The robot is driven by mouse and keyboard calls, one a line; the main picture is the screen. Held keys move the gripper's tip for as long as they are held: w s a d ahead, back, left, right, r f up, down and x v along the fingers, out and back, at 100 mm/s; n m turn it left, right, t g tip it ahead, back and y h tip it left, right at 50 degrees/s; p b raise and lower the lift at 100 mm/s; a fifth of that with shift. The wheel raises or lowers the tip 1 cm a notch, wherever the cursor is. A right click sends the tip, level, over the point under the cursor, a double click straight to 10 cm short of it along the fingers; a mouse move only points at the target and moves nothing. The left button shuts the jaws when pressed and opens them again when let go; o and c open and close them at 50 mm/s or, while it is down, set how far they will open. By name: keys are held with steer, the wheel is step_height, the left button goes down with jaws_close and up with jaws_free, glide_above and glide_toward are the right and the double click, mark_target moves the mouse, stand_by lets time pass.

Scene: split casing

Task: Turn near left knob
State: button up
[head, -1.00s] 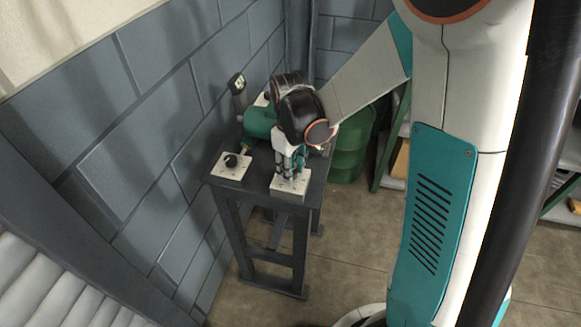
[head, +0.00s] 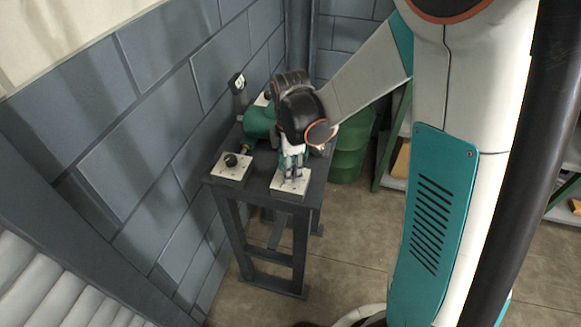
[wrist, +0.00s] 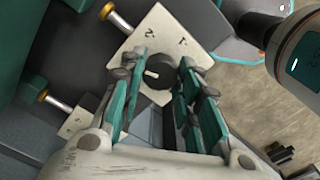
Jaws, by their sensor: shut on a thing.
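My gripper (head: 291,170) points down at a white square plate (head: 287,187) on the near right corner of the dark stand. In the wrist view my gripper (wrist: 158,74) is shut on a round black knob (wrist: 154,82) with a pale pointer line. One finger lies on each side of it. The knob sits on the white plate (wrist: 162,32), which has dark marks on it. In the head view the fingers hide most of that knob. Another black knob (head: 231,160) on a white plate (head: 237,178) stands free at the near left corner.
A green casing (head: 257,123) lies behind the knobs on the stand (head: 253,190). A small display on a post (head: 237,83) rises at the back left, close to the block wall (head: 150,150). A green drum (head: 350,155) stands behind the stand on the right.

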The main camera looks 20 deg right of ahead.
steer(key=shift+n, duration=0.8)
steer(key=o, duration=1.1)
steer(key=shift+a, duration=0.1)
steer(key=shift+c, duration=0.2)
step_height(320, 180, up, 12)
